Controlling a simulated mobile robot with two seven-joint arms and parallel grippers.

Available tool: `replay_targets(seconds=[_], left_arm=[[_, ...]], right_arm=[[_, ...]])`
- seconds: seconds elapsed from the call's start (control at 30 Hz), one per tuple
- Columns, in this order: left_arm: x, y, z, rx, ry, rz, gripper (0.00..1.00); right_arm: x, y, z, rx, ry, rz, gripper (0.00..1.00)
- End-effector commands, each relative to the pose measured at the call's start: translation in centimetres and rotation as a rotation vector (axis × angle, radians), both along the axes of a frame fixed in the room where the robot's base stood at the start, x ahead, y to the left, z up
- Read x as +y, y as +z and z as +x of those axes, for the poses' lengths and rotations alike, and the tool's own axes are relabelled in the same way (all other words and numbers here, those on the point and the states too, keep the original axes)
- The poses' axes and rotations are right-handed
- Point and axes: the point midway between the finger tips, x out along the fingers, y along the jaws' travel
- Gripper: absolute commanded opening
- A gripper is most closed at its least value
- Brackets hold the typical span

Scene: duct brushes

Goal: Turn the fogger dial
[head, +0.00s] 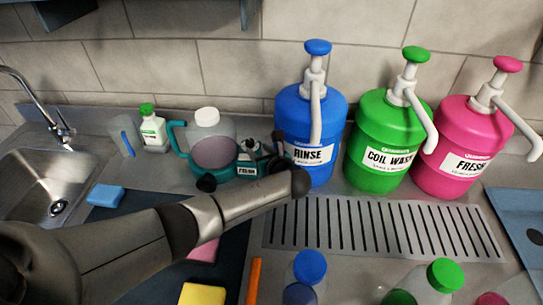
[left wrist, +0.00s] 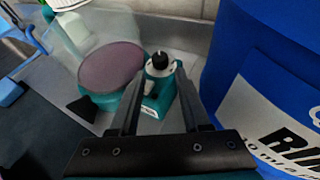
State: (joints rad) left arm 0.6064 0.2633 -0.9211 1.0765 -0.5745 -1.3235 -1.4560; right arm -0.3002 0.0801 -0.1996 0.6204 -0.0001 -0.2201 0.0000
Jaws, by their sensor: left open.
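The fogger (head: 213,153) stands on the counter near the back wall. It has a teal body, a clear tank with a mauve disc-like area, and a white cap. In the left wrist view the fogger's teal housing (left wrist: 152,104) carries a pale round plate with a black dial (left wrist: 160,60) on top. My left gripper (head: 267,150) is beside the fogger's right part, partly covering it in the head view. In the left wrist view its open fingers (left wrist: 160,78) lie on either side of the dial housing, with nothing held. Contact cannot be told. My right gripper is not in view.
The blue RINSE jug (head: 312,110) stands close to the right of my left gripper. Green (head: 380,140) and pink (head: 458,145) jugs stand farther right. A drain grate (head: 380,225) lies in front. A sink (head: 45,185) and green-capped bottle (head: 153,130) are left.

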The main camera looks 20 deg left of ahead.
Motion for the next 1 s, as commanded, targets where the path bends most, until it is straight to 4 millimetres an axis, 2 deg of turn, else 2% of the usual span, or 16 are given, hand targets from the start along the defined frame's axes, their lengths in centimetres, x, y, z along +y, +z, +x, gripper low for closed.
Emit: replay_targets(seconds=[0.03,0.3,0.5,1.0], left_arm=[[-0.8,0.6,-0.7,0.0,-0.004,-0.003,0.47],[-4.1,2.5,-4.1,0.0,-0.002,-0.001,0.47],[-5.8,3.4,-5.7,0.0,-0.001,-0.002,0.47],[-6.0,3.6,-6.1,-0.003,-0.005,0.003,0.47]], right_arm=[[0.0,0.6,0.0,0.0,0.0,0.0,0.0],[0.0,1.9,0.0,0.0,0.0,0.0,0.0],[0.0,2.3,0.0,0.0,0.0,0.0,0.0],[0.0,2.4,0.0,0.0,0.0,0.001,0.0]])
